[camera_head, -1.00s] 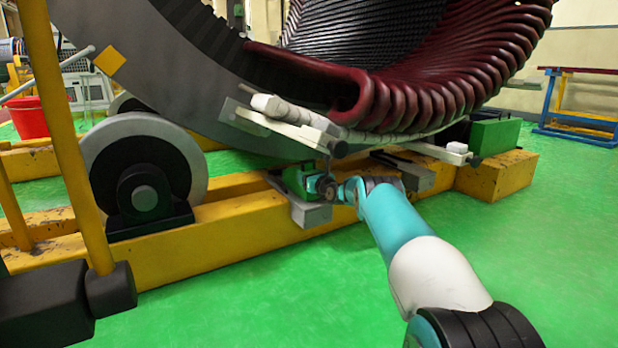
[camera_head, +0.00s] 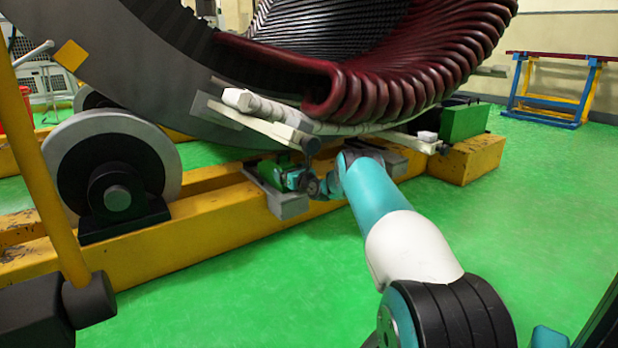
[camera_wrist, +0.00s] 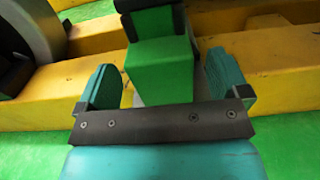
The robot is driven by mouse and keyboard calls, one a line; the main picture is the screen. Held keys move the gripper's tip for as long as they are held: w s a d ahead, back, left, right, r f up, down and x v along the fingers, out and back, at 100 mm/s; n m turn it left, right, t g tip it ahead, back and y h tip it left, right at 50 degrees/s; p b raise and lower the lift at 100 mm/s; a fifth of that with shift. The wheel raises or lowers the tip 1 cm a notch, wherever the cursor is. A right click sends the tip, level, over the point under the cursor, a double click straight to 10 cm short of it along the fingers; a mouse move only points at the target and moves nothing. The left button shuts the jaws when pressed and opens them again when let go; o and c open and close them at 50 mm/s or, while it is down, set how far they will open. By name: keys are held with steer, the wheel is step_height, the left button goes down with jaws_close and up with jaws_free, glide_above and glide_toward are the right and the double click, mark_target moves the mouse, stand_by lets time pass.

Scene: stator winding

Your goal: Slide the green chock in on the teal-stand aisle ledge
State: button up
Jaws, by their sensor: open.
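The green chock (camera_head: 267,172) sits on a grey ledge (camera_head: 288,205) on the side of the yellow beam, below the big stator ring. My gripper (camera_head: 297,180) is at the chock's near side, small and partly dark in the head view. In the wrist view the green chock (camera_wrist: 160,72) stands between my two teal fingers (camera_wrist: 163,78). The fingers are open, with a narrow gap on each side of it. A dark piece sits at the chock's far end. The ring's contact with the chock is hidden.
White bars (camera_head: 268,125) and a dark bracket hang just above the gripper. A grey roller (camera_head: 118,165) stands left on the yellow beam (camera_head: 190,240). Another green block (camera_head: 465,121) is on the right. A blue stand (camera_head: 545,115) is far right. Green floor is clear in front.

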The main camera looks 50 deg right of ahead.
steer(key=p+v, duration=0.7)
steer(key=v, duration=0.7)
steer(key=shift+d, duration=0.1)
